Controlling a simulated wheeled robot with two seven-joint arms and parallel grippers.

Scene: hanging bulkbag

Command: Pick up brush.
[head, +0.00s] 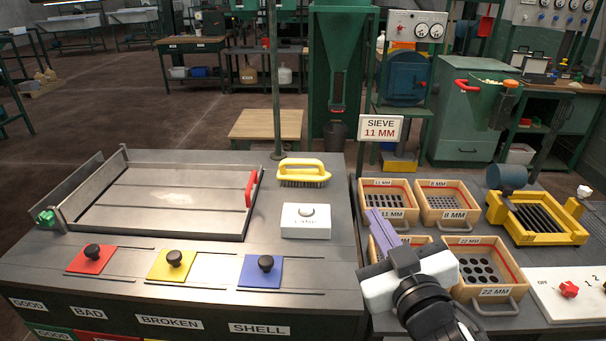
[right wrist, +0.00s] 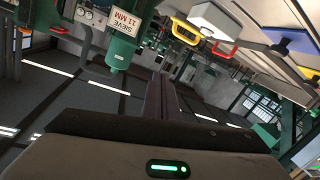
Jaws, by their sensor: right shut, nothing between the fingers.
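The brush (head: 303,172) has a yellow loop handle and dark bristles. It rests bristles down on the grey worktop, right of the metal tray (head: 158,195) and behind a white box (head: 306,221). In the right wrist view the yellow handle (right wrist: 188,32) shows near the top, beside the white box. My right gripper (head: 374,217) is shut and empty, with its purple-grey fingers over the left edge of the sieve boxes, to the right of and nearer than the brush. It is apart from the brush. My left gripper is not in view.
A thin green post (head: 275,80) stands just behind the brush. A SIEVE 11 MM sign (head: 381,128) stands to its right. Wooden sieve boxes (head: 484,241) lie under and around my right gripper. Red, yellow and blue knobbed plates (head: 265,268) line the front. Bare worktop lies around the brush.

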